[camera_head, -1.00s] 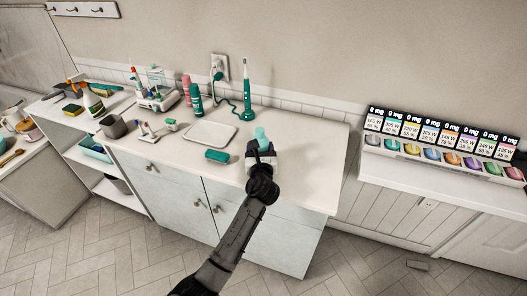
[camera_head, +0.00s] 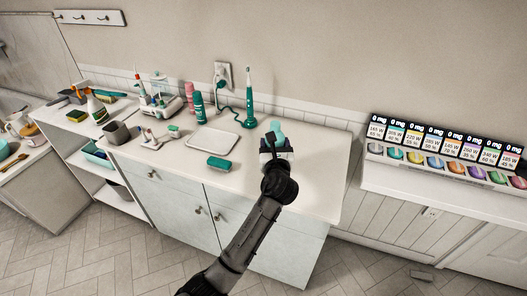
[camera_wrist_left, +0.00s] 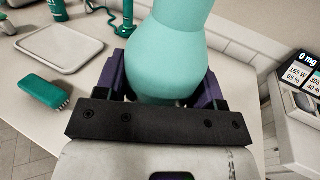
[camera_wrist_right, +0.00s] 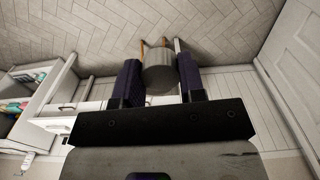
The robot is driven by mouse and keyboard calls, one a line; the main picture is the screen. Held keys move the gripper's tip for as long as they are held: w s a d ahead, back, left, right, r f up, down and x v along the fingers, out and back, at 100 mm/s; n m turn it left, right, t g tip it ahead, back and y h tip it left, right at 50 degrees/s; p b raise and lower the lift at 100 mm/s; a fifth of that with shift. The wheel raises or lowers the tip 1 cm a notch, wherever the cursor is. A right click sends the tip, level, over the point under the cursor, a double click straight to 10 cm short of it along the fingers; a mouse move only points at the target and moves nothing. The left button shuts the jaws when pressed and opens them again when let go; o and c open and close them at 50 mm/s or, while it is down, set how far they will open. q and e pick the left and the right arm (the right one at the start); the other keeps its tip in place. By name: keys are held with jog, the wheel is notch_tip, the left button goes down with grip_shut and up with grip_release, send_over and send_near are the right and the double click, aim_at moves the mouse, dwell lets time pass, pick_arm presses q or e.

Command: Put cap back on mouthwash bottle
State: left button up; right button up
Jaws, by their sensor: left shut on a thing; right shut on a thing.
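The teal mouthwash bottle (camera_head: 277,129) is in my left gripper (camera_head: 276,144), at the right part of the white counter. In the left wrist view the rounded teal bottle (camera_wrist_left: 165,62) sits between both purple fingers; its top is out of frame. In the right wrist view my right gripper (camera_wrist_right: 160,85) is shut on a grey cylinder (camera_wrist_right: 159,72), which looks like the cap. It is held away from the bottle, with floor and cabinet fronts behind it. My right arm does not show in the head view.
The white counter (camera_head: 312,165) holds a white tray (camera_head: 213,141), a green brush (camera_head: 219,164), an electric toothbrush (camera_head: 250,98) and a teal bottle (camera_head: 198,107). A row of coloured pods (camera_head: 435,162) stands on the right-hand shelf. The counter's right end is clear.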

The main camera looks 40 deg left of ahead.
pick_arm(q)
jog(key=w+d+r+b, duration=0.1)
jog(key=w+d+r, duration=0.1)
jog(key=d+r, duration=0.2)
jog(key=d, duration=0.3)
jog(key=shift+w+d+r, duration=0.15)
jog(key=shift+r, duration=0.2)
pick_arm(e)
jog(key=shift+f, duration=0.65)
pick_arm(q)
jog(key=o, duration=0.5)
jog(key=c, duration=0.8)
